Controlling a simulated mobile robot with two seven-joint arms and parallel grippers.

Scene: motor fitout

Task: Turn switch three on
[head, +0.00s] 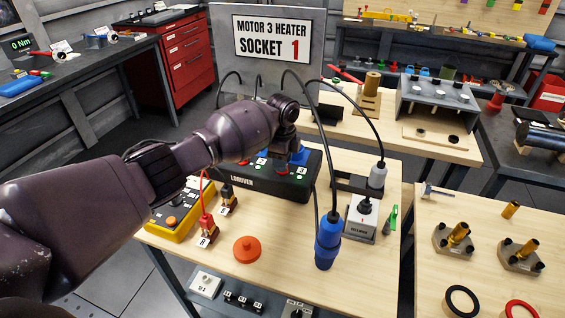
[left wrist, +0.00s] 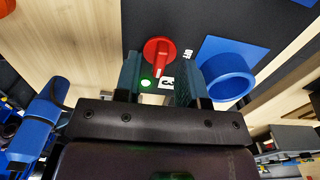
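Switch three is a red rotary knob (left wrist: 158,52) on a black panel, beside a white label with a 3 (left wrist: 167,82). No contact with the knob is clear. In the head view the black switch box (head: 243,183) stands on the wooden table, and my left gripper (head: 291,157) is over its right part, partly hiding it. My right gripper is not in view.
A blue round socket (left wrist: 228,78) is right of the gripper in the wrist view. A blue plug (head: 327,242) hangs on a cable at the table's front. Cables arch over the box.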

